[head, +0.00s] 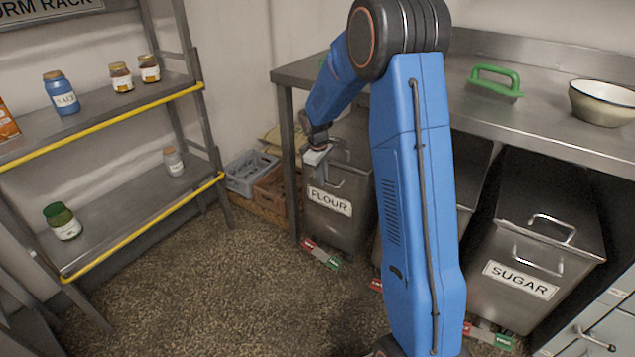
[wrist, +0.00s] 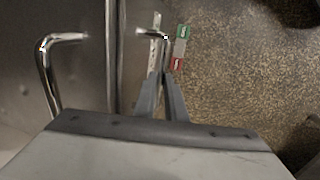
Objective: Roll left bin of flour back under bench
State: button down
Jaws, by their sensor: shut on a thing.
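The left flour bin (head: 345,222) is a grey metal bin at the left end of the bench (head: 300,73), with a white FLOUR label (head: 330,201) on its front. Its lid is partly hidden by my arm. My gripper (head: 320,165) is at the top of its front. In the wrist view, my gripper (wrist: 162,85) is shut on the bin's front handle (wrist: 153,33), a bent metal bar. The lid handle (wrist: 60,42) shows to the left. A red and green floor pedal (head: 320,253) is at the bin's foot; it also shows in the wrist view (wrist: 180,47).
The sugar bin (head: 520,285) stands at right; my arm mostly hides a middle bin. The bench leg (head: 290,165) is close left of the flour bin, with crates (head: 251,173) beyond. A rack (head: 130,215) stands at left. The speckled floor (head: 230,290) between is clear.

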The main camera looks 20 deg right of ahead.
jog(key=shift+w+d, duration=0.25)
jog(key=shift+d, duration=0.05)
jog(key=c, duration=1.8)
grip_release()
jog(key=shift+w+d, duration=0.1)
jog(key=shift+d, duration=0.05)
jog(key=shift+r, duration=0.1)
jog(key=shift+s+a+r, duration=0.25)
jog(key=shift+a+r, duration=0.05)
jog(key=shift+r, duration=1.65)
jog(key=shift+s+a+r, duration=0.2)
jog(key=shift+a+r, duration=0.15)
jog(key=shift+r, duration=1.55)
jog(key=shift+s+a+r, duration=0.25)
jog(key=shift+a+r, duration=0.05)
jog(key=shift+r, duration=1.65)
